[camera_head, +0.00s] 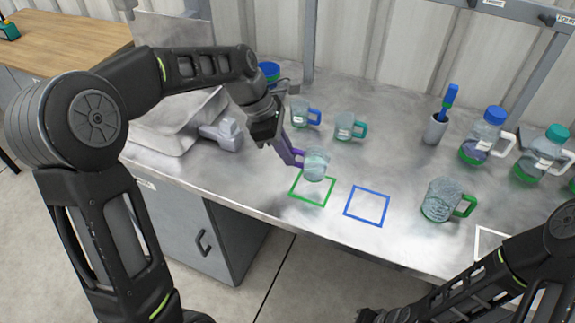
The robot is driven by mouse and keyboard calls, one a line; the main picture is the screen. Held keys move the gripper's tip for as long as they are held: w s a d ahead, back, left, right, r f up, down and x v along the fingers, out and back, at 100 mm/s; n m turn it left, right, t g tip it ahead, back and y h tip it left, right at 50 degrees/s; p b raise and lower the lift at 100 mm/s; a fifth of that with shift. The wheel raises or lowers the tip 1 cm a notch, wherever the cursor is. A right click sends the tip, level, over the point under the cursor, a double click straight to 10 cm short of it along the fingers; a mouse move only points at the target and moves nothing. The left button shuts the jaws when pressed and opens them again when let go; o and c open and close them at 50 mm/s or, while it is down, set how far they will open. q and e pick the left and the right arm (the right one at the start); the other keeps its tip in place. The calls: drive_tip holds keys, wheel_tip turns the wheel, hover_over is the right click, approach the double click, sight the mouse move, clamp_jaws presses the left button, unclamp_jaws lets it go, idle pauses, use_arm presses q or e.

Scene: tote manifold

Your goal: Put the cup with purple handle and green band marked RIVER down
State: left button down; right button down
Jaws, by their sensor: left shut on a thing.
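My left gripper (273,138) is shut on the purple handle of a clear cup (316,166). The cup looks upright, at the far edge of a green square outline (299,195) on the metal counter. I cannot tell whether its base touches the counter. Its green band and the RIVER marking cannot be made out. My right gripper (370,315) is only partly in view at the bottom edge, away from the cup, and its jaws cannot be read.
A blue square outline (367,222) is empty to the right. A green-handled mug (440,200) stands farther right. Blue-handled (299,113) and teal-handled (344,126) cups stand behind. A grey holder (435,130) and jugs (480,140) (541,155) stand at the back right. A sink (165,130) lies left.

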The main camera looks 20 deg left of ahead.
use_arm(q)
drive_tip(key=shift+f, duration=2.4)
drive_tip(key=shift+f, duration=0.15)
drive_tip(key=c, duration=1.5)
unclamp_jaws()
drive_tip(key=v, duration=1.2)
